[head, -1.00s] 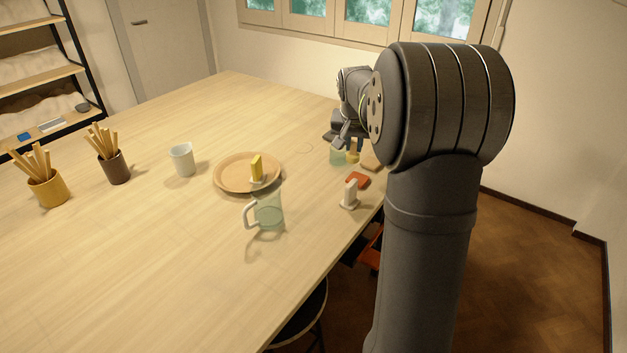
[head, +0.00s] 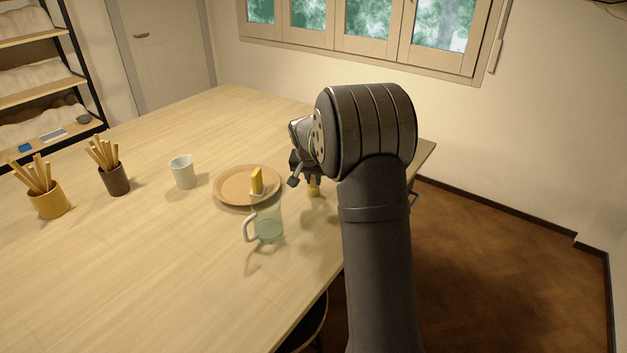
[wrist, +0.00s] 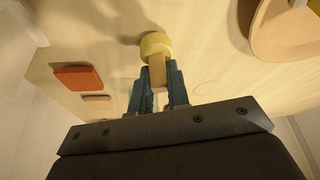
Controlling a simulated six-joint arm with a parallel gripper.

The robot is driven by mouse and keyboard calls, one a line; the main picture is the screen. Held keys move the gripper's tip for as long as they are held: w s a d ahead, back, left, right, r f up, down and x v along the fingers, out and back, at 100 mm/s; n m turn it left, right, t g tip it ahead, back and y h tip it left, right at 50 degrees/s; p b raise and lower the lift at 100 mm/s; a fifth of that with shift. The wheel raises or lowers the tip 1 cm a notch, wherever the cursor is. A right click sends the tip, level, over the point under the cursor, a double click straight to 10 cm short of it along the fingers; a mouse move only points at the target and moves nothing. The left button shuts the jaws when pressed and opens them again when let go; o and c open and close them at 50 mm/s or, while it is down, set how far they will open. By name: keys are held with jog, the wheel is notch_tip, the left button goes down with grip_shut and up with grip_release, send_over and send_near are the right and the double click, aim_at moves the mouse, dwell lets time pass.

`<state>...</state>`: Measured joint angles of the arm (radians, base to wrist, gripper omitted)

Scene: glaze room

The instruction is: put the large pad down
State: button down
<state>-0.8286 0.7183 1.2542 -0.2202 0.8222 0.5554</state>
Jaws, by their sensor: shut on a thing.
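My gripper (wrist: 158,95) is shut on the tan block-shaped grip (wrist: 157,72) of a round yellow pad (wrist: 154,44), seen in the wrist view. I take this to be the large pad. In the head view the yellow pad (head: 314,189) shows below my gripper (head: 312,177), right of the plate, over the table (head: 130,235). I cannot tell whether it touches the tabletop. My arm covers part of the gripper in the head view.
A tan plate (head: 232,188) holds a yellow-handled piece (head: 257,181); a clear mug (head: 268,226) stands in front. A white cup (head: 183,173) and two stick pots stand left. The wrist view shows an orange block (wrist: 78,78) and a tan block (wrist: 97,103). Bare table lies behind the plate.

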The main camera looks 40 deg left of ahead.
jog(key=shift+f, duration=0.4)
jog(key=shift+f, duration=0.15)
jog(key=c, duration=1.4)
grip_release()
jog(key=v, duration=1.2)
jog(key=shift+s, duration=0.1)
